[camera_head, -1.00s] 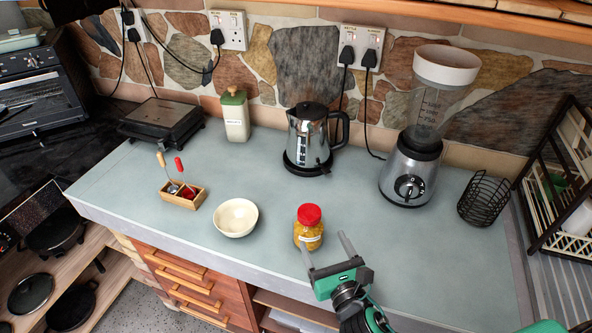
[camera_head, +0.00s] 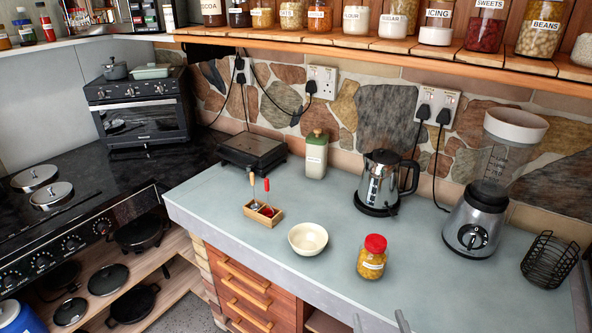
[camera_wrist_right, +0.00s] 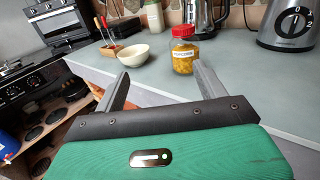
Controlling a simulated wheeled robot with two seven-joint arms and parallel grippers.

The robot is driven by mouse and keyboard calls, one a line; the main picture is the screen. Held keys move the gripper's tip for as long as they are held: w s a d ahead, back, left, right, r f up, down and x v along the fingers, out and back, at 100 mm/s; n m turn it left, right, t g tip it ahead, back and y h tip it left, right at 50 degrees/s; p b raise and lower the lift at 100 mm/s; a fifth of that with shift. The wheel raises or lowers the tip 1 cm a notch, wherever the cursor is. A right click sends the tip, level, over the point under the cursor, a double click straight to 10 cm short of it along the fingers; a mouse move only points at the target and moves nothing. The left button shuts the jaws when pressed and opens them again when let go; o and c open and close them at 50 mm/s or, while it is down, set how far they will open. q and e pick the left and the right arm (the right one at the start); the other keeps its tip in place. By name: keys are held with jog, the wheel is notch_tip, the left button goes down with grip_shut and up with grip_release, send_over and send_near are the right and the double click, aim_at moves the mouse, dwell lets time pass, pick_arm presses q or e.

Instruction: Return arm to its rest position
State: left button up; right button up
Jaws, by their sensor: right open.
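My right gripper shows only its two grey fingertips (camera_head: 380,323) at the bottom edge of the head view. In the right wrist view its fingers (camera_wrist_right: 160,88) stand wide apart with nothing between them, in front of the counter. The red-lidded jar (camera_head: 371,257) of yellow popcorn stands upright on the counter, beyond the fingertips and apart from them. It also shows in the wrist view (camera_wrist_right: 184,54). The rest of my right arm is below the head view. My left gripper is not in view.
On the grey counter (camera_head: 330,205) stand a cream bowl (camera_head: 308,239), a wooden utensil box (camera_head: 263,213), a kettle (camera_head: 381,182), a blender (camera_head: 477,222), a black wire basket (camera_head: 549,262) and a green-lidded canister (camera_head: 316,154). Jars line the shelf (camera_head: 380,43) above.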

jog(key=s+d+f+m+g, duration=0.1)
jog(key=s+f+m+g, duration=0.3)
jog(key=f, duration=1)
jog(key=s+f+m+g, duration=0.2)
jog(key=f+m, duration=0.5)
jog(key=f, duration=0.6)
jog(key=s+d+f+m+g, duration=0.1)
jog(key=s+f+m+g, duration=0.3)
jog(key=f, duration=1)
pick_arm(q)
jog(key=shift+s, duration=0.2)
pick_arm(e)
jog(key=s+d+f+m+g, duration=0.3)
jog(key=s+f+m, duration=0.6)
jog(key=s, duration=0.5)
jog(key=s+d+f+m+g+h, duration=0.1)
jog(key=s+d+f+m+g, duration=0.3)
jog(key=s+f+m, duration=0.6)
jog(key=s+f, duration=0.2)
jog(key=s, duration=0.2)
jog(key=shift+s, duration=0.2)
